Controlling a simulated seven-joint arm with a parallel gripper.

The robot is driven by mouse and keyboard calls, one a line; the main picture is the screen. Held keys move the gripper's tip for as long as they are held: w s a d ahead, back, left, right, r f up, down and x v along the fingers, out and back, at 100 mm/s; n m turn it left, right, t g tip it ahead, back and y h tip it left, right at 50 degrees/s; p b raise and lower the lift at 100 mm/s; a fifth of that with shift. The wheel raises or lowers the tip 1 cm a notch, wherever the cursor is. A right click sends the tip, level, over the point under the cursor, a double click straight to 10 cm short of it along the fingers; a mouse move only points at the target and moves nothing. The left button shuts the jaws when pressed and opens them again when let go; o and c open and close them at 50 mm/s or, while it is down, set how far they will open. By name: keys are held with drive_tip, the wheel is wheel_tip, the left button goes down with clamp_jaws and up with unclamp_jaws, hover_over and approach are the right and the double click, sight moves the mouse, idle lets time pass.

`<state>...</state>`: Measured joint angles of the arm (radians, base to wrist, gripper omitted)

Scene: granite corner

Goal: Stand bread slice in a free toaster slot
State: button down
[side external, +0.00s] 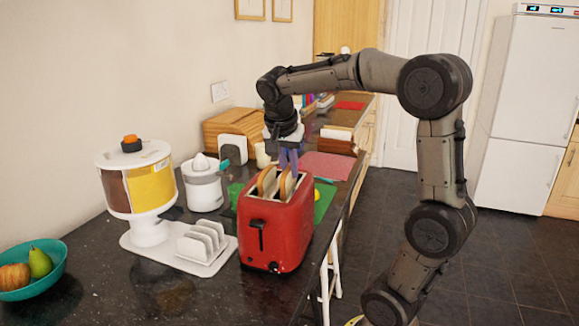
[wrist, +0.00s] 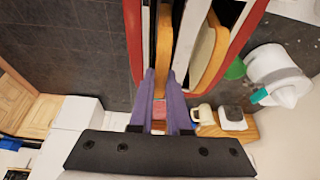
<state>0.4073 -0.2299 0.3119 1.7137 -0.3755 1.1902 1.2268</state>
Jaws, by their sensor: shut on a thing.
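The red toaster (side external: 277,235) stands on the dark counter, its two slots facing up. It also shows in the wrist view (wrist: 245,42). One bread slice (side external: 267,181) stands in the left slot; in the wrist view it is the right-hand slice (wrist: 207,60). My gripper (side external: 289,167) is above the toaster's far end. Its purple fingers (wrist: 160,88) are shut on the end of a second bread slice (wrist: 180,45). That slice (side external: 287,184) is upright in line with the right slot, its upper part showing above the toaster. How deep it sits is hidden.
A white toast rack (side external: 203,243), a cereal dispenser (side external: 138,185) and a juicer (side external: 203,185) stand left of the toaster. A teal fruit bowl (side external: 45,268) is at the far left. A green mat (side external: 324,200) lies beside the toaster, near the counter's right edge.

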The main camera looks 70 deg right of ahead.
drive_tip(key=c, duration=0.8)
unclamp_jaws()
drive_tip(key=shift+r, duration=4)
